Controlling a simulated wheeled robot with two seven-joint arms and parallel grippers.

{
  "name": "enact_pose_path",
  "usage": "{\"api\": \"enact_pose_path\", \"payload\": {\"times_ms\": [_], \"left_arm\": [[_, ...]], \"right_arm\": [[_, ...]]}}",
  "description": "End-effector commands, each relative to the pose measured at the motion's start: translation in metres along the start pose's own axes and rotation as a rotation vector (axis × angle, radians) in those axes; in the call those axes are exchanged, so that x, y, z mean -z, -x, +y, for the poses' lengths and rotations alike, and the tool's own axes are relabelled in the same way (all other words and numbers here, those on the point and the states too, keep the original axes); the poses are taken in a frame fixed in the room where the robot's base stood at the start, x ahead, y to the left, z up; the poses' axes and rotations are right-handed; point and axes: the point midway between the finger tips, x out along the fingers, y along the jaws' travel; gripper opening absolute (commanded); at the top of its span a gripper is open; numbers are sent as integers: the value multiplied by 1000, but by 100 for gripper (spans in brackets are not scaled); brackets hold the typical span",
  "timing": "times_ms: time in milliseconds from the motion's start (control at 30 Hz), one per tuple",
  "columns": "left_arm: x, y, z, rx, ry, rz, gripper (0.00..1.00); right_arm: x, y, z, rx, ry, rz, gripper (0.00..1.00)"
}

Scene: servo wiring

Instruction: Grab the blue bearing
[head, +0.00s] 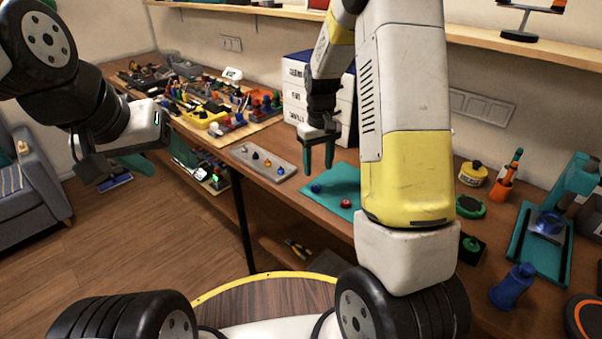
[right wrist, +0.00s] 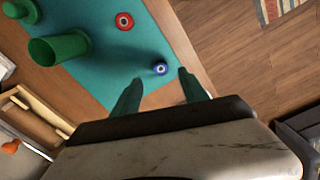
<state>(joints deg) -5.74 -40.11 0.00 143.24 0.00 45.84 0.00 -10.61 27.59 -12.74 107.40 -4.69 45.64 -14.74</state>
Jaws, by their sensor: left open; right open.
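The blue bearing (head: 315,188) lies on the teal mat (head: 338,177) on the workbench. In the right wrist view the blue bearing (right wrist: 160,68) is centred between and just beyond the fingertips. My right gripper (head: 319,168) is open and empty, pointing down above the bearing, with a gap between them. Its teal fingers also show in the right wrist view (right wrist: 159,77). A red bearing (head: 346,203) lies on the same mat, nearer the front; it also shows in the right wrist view (right wrist: 125,21). My left gripper (head: 126,172) is open and empty at the left, away from the bench.
A grey tray (head: 262,168) with several small coloured parts lies left of the mat. White drawers (head: 297,95) stand behind. A blue part (head: 512,287) stands at the right.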

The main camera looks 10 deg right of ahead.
Motion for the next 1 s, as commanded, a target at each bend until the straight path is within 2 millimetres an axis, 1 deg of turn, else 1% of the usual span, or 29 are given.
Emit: {"api": "enact_pose_path", "payload": {"times_ms": [33, 267, 400, 500, 600, 800, 833, 867, 1000], "left_arm": [[0, 0, 0, 0, 0, 0, 60], [0, 0, 0, 0, 0, 0, 60], [0, 0, 0, 0, 0, 0, 60], [0, 0, 0, 0, 0, 0, 60], [0, 0, 0, 0, 0, 0, 60], [0, 0, 0, 0, 0, 0, 60], [0, 0, 0, 0, 0, 0, 60], [0, 0, 0, 0, 0, 0, 60], [0, 0, 0, 0, 0, 0, 60]], "right_arm": [[0, -6, 0, 0, -1, -3, 51], [1, -33, 0, 0, -1, -3, 51], [3, -55, -1, 1, -2, -3, 51], [3, -67, -1, 1, -2, -2, 51], [3, -71, -1, 1, -2, 0, 51], [3, -71, -1, 0, -2, 1, 51], [3, -71, -1, 0, -2, 1, 48], [3, -71, -1, 0, -2, 1, 42], [4, -71, -1, 0, -2, 1, 14]]}}
